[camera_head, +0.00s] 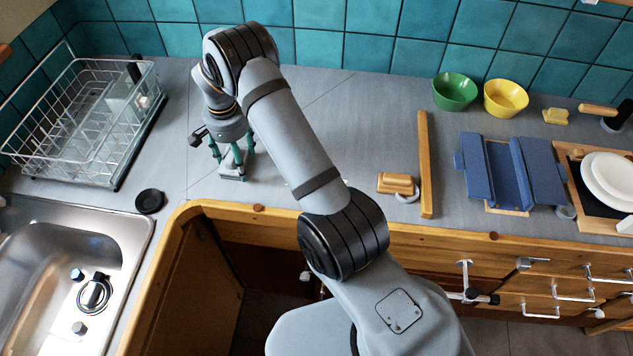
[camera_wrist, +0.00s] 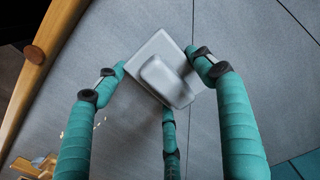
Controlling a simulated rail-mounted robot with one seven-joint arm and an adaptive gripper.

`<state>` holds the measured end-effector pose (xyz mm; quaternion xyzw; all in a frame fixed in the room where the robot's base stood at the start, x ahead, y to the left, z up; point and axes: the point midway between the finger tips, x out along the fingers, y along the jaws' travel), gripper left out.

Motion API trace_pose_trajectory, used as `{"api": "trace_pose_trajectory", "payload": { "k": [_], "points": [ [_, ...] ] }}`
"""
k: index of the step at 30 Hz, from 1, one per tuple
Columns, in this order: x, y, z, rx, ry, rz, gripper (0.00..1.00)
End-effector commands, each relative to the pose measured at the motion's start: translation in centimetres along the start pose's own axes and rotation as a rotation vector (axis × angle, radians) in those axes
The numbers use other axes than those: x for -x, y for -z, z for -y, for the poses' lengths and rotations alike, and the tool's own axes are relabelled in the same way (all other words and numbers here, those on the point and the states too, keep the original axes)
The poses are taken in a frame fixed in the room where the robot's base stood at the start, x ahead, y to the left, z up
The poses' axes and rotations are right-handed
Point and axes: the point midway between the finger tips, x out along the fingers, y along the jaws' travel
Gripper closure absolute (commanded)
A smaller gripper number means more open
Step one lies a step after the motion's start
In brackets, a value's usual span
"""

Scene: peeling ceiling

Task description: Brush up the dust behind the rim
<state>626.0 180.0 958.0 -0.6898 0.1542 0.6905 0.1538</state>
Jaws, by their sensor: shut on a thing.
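My gripper (camera_head: 230,160) points down over the grey counter, left of the middle, with its teal fingers closed around a pale grey block. In the wrist view my gripper (camera_wrist: 163,78) has fingers on several sides of the block (camera_wrist: 165,82), which has a flat base and a raised grip. The block (camera_head: 232,176) is low at the counter; whether it touches is unclear. The wooden rim (camera_head: 225,209) runs along the counter's front edge, and the rim is at upper left in the wrist view (camera_wrist: 50,50). Small pale specks, possibly dust, (camera_wrist: 99,121) lie left of the block.
A wooden-topped block (camera_head: 396,182) and a long wooden bar (camera_head: 426,165) lie to the right. A dish rack (camera_head: 85,125), a sink (camera_head: 60,260) and a black round lid (camera_head: 149,201) are left. Green (camera_head: 455,91) and yellow bowls (camera_head: 505,98) stand at the back.

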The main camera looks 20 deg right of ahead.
Motion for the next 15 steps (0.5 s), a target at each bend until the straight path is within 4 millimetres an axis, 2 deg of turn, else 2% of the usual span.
{"api": "trace_pose_trajectory", "payload": {
  "k": [15],
  "points": [
    [4.0,0.1,0.0,0.0,0.001,-0.002,0.89]
  ]
}}
